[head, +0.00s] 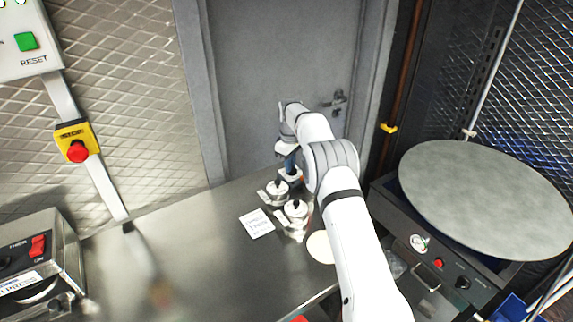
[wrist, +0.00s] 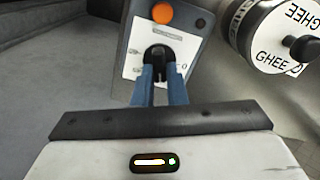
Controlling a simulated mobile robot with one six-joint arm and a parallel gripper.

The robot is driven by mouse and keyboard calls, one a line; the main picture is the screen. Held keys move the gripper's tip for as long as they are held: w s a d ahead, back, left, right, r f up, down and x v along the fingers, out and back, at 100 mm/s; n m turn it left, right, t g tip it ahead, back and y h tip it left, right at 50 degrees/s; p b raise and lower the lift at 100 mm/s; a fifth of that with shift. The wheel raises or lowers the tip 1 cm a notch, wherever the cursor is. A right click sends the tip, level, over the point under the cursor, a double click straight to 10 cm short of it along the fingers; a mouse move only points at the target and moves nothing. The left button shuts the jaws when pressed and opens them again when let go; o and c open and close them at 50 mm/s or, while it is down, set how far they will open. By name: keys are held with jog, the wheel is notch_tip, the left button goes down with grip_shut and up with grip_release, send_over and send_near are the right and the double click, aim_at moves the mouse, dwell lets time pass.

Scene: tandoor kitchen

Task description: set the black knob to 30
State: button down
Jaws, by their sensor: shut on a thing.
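A black knob (wrist: 157,54) sits on a small light-faced panel (wrist: 133,62) with a printed scale around it. A "0" shows at the right of the scale; the other marks are hidden or too small to read. My gripper (wrist: 158,72) has its two blue fingers shut on the knob, one on each side. I cannot tell which mark the knob points to. In the head view my gripper (head: 290,164) reaches down at the far end of the steel counter, and the knob is hidden there.
An orange lamp (wrist: 162,13) is on the same panel. A ghee tin (wrist: 262,35) stands close to its right. Lidded tins (head: 278,188) and a white card (head: 257,224) are near my gripper on the counter (head: 190,250). A round griddle (head: 480,195) stands right.

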jog(key=shift+s+d+f, duration=0.15)
jog(key=shift+d+f, duration=0.05)
jog(key=c, duration=1.6)
grip_release()
jog(key=shift+r, duration=0.1)
jog(key=shift+o, duration=0.7)
jog(key=shift+a, duration=0.1)
jog(key=shift+r, duration=0.15)
notch_tip(320, 180, up, 8)
jog(key=shift+f+b, duration=0.2)
jog(key=shift+b, duration=0.4)
